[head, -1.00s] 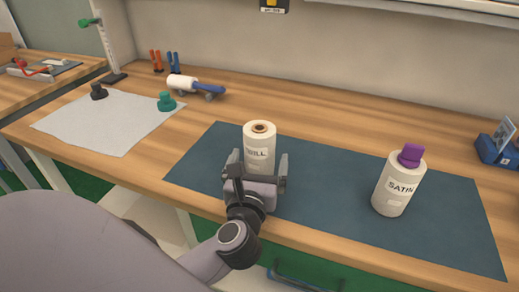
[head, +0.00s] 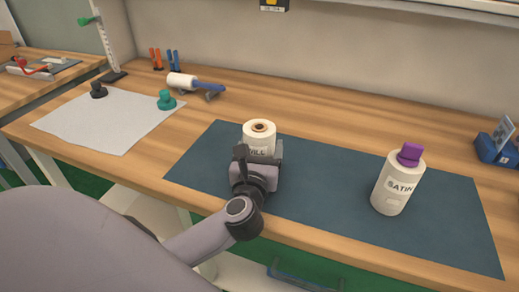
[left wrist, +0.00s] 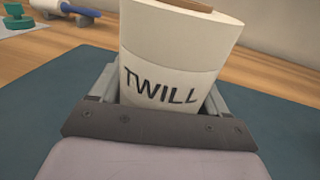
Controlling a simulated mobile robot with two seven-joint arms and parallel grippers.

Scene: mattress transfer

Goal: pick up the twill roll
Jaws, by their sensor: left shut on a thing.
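The twill roll (head: 259,137) is a white upright roll with a brown core at its top, on the dark blue mat (head: 325,200) in the head view. Its TWILL label shows large in the left wrist view (left wrist: 165,85). My left gripper (head: 257,160) is shut on the twill roll, with a finger on each side of it. The roll's lower part is hidden behind the gripper, so I cannot tell whether its base touches the mat. My right gripper is not in view.
A white satin roll (head: 391,189) with a purple top (head: 410,154) stands on the mat to the right. A grey sheet (head: 105,122) with a teal knob (head: 166,100) and a black knob (head: 98,90) lies at the left. A lint roller (head: 190,84) lies behind.

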